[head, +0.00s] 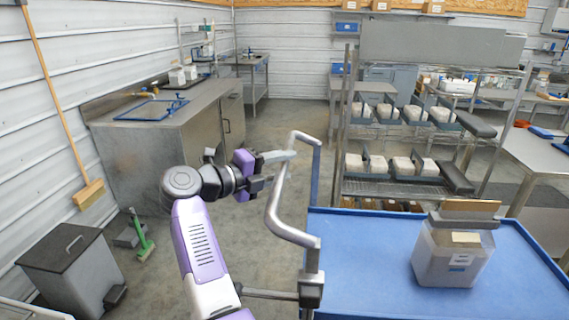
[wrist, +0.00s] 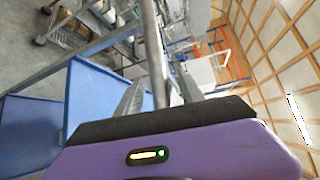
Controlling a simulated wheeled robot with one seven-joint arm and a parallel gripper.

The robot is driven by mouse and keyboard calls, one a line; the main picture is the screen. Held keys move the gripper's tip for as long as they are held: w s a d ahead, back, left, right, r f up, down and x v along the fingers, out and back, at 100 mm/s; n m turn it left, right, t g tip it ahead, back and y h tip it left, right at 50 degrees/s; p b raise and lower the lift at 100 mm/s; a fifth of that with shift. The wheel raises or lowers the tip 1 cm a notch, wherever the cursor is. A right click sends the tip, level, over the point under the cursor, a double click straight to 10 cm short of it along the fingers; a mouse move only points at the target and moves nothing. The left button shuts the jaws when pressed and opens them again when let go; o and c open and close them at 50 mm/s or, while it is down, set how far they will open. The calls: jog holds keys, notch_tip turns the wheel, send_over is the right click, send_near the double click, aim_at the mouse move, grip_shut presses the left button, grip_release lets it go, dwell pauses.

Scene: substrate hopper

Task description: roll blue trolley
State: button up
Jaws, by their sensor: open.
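The blue trolley (head: 365,270) stands at the lower right in the head view, with a bent metal push handle (head: 273,215) at its left end. My gripper (head: 281,168) is at the upper part of this handle, with its fingers open. In the wrist view, the handle bar (wrist: 153,50) runs between the two spread fingers (wrist: 160,95), with a gap visible on either side. Blue trolley panels (wrist: 98,105) show to the left there. Whether a finger touches the bar cannot be told.
A clear tub (head: 450,255) with a grey and brown piece on top stands on the trolley. A wire rack (head: 400,188) with white blocks stands behind it. A steel sink bench (head: 165,125), a grey pedal bin (head: 75,270) and a green brush (head: 144,245) are left. Floor between is clear.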

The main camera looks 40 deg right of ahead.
jog(key=shift+d, duration=0.25)
grip_shut()
jog(key=shift+f, duration=0.1)
dwell(1.2)
